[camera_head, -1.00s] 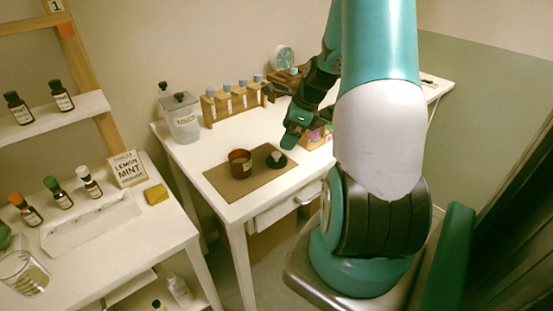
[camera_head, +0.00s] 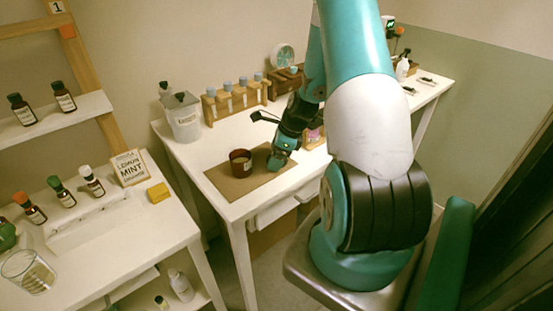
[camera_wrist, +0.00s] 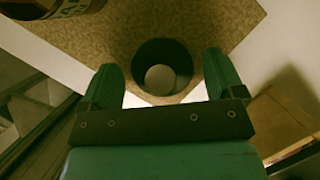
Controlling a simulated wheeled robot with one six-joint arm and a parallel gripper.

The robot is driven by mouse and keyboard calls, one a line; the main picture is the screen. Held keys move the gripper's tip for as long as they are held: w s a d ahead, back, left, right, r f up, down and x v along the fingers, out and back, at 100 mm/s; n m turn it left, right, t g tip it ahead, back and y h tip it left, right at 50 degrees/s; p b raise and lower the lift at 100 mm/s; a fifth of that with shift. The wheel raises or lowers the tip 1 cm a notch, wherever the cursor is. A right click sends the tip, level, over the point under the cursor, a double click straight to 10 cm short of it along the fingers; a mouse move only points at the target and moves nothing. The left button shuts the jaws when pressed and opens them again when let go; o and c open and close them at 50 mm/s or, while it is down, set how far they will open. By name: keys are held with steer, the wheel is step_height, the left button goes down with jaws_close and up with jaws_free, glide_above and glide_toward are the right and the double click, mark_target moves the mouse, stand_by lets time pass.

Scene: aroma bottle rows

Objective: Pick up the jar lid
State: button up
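The jar lid (camera_wrist: 179,52) is a dark round disc with a pale round knob, lying on the brown mat. It shows in the wrist view between my fingers. In the head view my gripper (camera_head: 279,160) is low over the lid's place and hides it. My gripper (camera_wrist: 160,66) is open, with one green finger on each side of the lid and a gap visible on both sides. A brown jar (camera_head: 241,162) stands upright on the mat, left of my gripper. Part of it also shows at the top left of the wrist view (camera_wrist: 62,8).
The brown mat (camera_head: 222,184) lies near the front edge of the white table (camera_head: 226,208). A small colourful box (camera_head: 314,138) is close to my gripper's right.

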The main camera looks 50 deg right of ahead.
steer(key=c, duration=0.7)
steer(key=shift+c, duration=0.2)
steer(key=shift+r, duration=0.15)
